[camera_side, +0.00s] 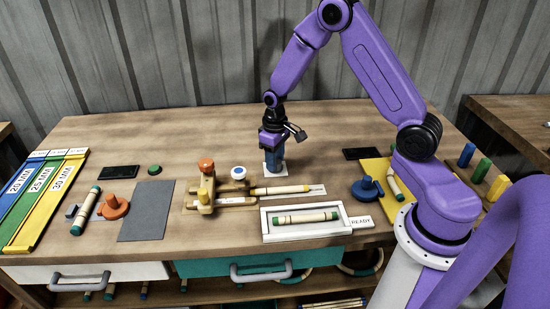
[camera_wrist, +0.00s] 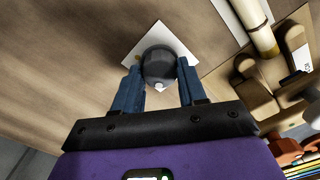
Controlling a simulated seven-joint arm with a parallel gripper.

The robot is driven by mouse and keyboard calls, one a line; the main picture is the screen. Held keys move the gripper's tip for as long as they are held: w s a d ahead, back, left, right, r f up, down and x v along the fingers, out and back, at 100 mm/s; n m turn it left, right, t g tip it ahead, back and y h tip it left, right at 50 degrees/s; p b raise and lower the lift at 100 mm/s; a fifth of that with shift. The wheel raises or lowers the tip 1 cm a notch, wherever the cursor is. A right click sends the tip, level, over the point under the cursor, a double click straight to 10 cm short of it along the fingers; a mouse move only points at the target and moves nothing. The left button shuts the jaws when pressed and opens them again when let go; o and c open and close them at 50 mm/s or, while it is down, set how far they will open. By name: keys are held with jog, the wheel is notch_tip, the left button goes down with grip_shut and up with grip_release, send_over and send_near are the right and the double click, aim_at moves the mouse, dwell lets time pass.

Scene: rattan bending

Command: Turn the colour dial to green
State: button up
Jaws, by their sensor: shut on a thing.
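The colour dial is a dark round knob (camera_wrist: 160,64) on a white square plate (camera_wrist: 148,43), seen in the wrist view. A small pale mark shows on the knob's edge nearest my gripper. A small yellowish mark shows on the plate left of the knob; any other colour marks are hidden or too small to tell. My gripper (camera_wrist: 158,80) is shut on the knob, with one blue finger on each side. In the side view my gripper (camera_side: 275,160) points down over the white plate (camera_side: 268,174), and its fingers hide the knob.
A wooden jig (camera_side: 207,190) holding a rattan piece stands left and in front of the dial. A white disc with a blue centre (camera_side: 238,172) is close by on the left. A white tray (camera_side: 264,226) with a rattan piece lies in front. The bench behind is clear.

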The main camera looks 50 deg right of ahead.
jog(key=m, duration=0.3)
jog(key=shift+m, duration=2.3)
jog(key=o, duration=1.1)
jog(key=shift+c, duration=0.2)
jog(key=shift+r, duration=0.1)
notch_tip(320, 180, up, 17)
jog(key=shift+r, duration=0.15)
